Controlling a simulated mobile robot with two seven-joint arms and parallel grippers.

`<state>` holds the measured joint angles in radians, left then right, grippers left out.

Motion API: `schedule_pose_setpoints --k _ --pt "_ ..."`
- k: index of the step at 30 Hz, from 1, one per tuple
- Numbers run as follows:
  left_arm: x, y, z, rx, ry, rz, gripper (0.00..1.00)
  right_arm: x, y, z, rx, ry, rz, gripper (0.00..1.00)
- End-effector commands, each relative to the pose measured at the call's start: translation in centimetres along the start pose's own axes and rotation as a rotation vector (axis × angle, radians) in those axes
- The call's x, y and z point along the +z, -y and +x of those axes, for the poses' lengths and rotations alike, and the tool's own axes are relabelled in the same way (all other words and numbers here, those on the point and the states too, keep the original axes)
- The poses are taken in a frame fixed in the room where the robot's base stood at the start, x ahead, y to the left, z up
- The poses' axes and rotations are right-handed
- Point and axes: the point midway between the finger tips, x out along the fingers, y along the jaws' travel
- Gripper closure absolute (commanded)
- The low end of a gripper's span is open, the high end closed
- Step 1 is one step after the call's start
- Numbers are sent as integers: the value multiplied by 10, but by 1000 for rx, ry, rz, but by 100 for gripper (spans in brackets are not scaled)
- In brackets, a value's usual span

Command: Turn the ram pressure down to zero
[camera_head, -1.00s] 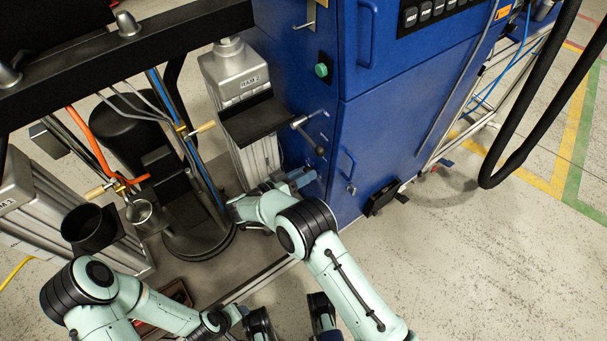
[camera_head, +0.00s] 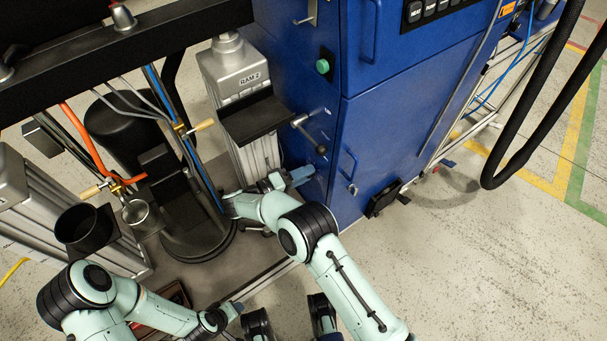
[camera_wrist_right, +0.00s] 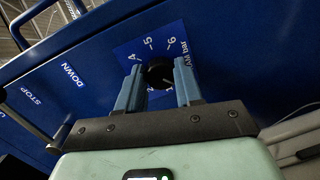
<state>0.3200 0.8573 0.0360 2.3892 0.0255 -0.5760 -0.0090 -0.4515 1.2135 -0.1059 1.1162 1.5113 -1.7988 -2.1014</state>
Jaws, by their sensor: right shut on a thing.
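In the right wrist view a small black knob (camera_wrist_right: 160,73) sits on a blue dial plate (camera_wrist_right: 125,58) with white numbers around it and a label ending in "bar". My right gripper (camera_wrist_right: 158,88) has its two blue fingers on either side of the knob and is shut on it. The fingers hide part of the scale, and I cannot read the knob's pointer clearly. In the head view my right gripper (camera_head: 300,176) is at the side of the blue cabinet, and the knob is hidden there. My left gripper (camera_head: 238,309) is low in the picture, its fingers too small to judge.
The blue cabinet (camera_head: 385,120) carries a green button (camera_head: 322,66) and a lever (camera_head: 309,133). The wrist view shows "DOWN" and "STOP" labels with a lever (camera_wrist_right: 25,122). A grey ram column (camera_head: 238,75) stands close left. The floor at right is open.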

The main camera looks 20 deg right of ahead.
Motion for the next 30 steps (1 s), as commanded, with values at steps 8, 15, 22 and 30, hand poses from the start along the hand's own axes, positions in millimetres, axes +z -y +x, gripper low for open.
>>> schedule_pose_setpoints --k 8,15,22,30 --pt "-3 1 2 -1 -8 -1 49 0 2 -2 2 2 -57 95" --pt "-3 1 2 -1 -9 -1 49 0 1 -2 3 3 -63 95" --pt "-3 1 2 0 -9 -1 49 0 1 -2 3 3 -62 42" --pt "-3 1 2 -1 -9 -1 49 0 1 -1 5 4 -59 39"
